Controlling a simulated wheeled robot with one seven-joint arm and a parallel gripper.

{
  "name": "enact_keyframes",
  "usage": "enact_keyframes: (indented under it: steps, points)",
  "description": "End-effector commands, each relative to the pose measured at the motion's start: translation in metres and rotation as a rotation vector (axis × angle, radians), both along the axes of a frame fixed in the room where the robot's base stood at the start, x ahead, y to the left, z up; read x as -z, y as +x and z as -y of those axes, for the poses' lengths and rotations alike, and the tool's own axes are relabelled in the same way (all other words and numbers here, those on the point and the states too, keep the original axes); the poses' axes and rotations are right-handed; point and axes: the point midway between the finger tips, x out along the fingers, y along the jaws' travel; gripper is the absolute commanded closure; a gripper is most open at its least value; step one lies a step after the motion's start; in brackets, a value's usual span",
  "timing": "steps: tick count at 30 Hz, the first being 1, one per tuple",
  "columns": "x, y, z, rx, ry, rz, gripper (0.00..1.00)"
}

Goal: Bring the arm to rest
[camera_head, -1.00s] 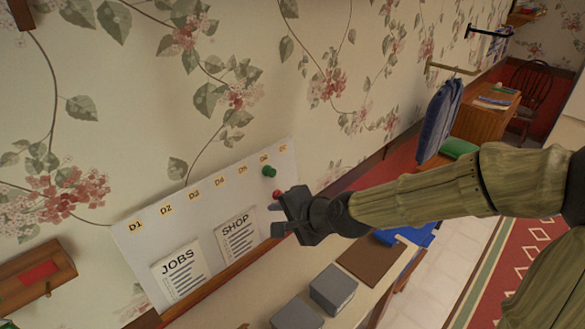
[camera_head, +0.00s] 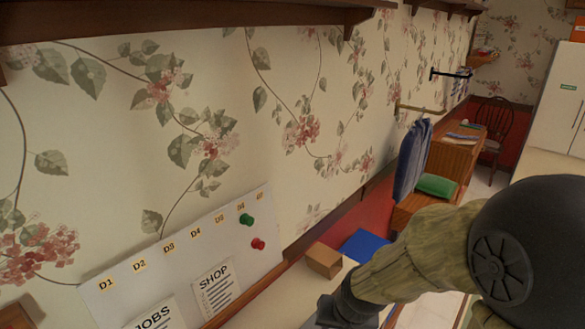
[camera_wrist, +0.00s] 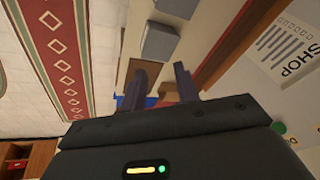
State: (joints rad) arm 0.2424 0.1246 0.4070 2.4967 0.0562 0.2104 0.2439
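My gripper (camera_wrist: 162,86) shows in the wrist view with its two dark fingers apart and nothing between them. In the head view, my arm reaches down from the lower right, and the gripper's dark body shows at the bottom edge. Its fingertips are hard to make out there. The gripper is away from the wall, right of and below the white notice board (camera_head: 190,247).
A green pin (camera_head: 246,219) and a red pin (camera_head: 258,243) are on the board. A brown box (camera_head: 324,260) and a blue item (camera_head: 363,246) lie on the worktop. Grey blocks (camera_wrist: 160,41) show in the wrist view. A wooden shelf (camera_head: 180,22) runs above.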

Motion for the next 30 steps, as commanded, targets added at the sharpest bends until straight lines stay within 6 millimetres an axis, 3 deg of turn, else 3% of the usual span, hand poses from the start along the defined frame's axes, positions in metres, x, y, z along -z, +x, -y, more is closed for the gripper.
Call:
enact_keyframes:
  steps: [6,10,30]
  points:
    - [-0.007,-0.028,0.04,-0.085,-0.111,-0.04,0.69]
    - [-0.01,-0.04,0.055,-0.118,-0.141,-0.059,0.69]
    - [-0.01,-0.044,0.06,-0.126,-0.148,-0.068,0.69]
